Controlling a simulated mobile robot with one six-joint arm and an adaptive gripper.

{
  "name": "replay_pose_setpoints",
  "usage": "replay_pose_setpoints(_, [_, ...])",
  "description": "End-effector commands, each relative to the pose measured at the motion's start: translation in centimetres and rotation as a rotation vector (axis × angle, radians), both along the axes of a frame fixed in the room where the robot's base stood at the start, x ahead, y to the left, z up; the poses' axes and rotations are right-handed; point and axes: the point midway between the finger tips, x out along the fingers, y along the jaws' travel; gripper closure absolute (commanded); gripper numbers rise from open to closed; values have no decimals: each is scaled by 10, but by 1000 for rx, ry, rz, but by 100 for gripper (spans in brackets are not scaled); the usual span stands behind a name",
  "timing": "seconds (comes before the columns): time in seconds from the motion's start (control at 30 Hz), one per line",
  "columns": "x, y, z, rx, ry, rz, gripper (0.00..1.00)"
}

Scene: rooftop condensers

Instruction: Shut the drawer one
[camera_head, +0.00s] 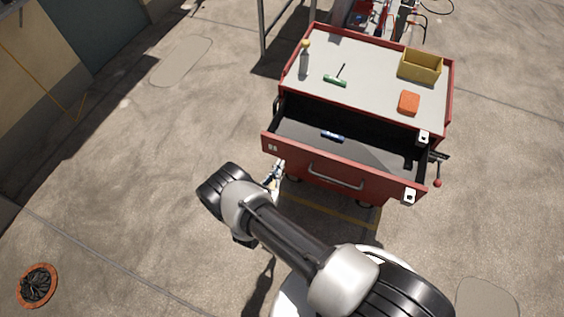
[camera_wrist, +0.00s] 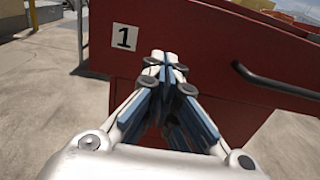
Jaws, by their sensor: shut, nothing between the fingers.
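The drawer one (camera_head: 300,160) stands pulled out from the red tool cabinet (camera_head: 449,95), its dark interior showing. Its red front also fills much of the wrist view (camera_wrist: 225,60), with a white "1" label (camera_wrist: 124,37) at the left and a dark bar handle (camera_wrist: 275,82) at the right. My gripper (camera_wrist: 165,60) is shut and empty, in front of the drawer face, between label and handle. I cannot tell whether the fingertips touch the face. In the head view my gripper (camera_head: 273,176) is partly hidden by my arm, at the drawer front's left part.
A blue cylinder (camera_head: 332,137) lies in the drawer. The cabinet top holds a yellow bin (camera_head: 420,67), an orange box (camera_head: 408,102), a green-handled tool (camera_head: 336,81) and a yellow-topped bottle (camera_head: 304,60). A vise-like handle (camera_head: 437,170) sticks out at right.

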Motion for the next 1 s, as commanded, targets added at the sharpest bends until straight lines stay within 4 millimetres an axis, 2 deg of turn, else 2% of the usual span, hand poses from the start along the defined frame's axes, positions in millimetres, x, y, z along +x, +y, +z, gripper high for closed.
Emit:
replay_pose_setpoints(0.1, [16,-6,0,2,-1,-3,100])
replay_pose_setpoints(0.2, [24,-9,0,1,0,-1,100])
replay_pose_setpoints(0.77, [31,-11,0,1,0,-1,100])
replay_pose_setpoints(1.0, [55,-21,-2,3,-1,-5,100])
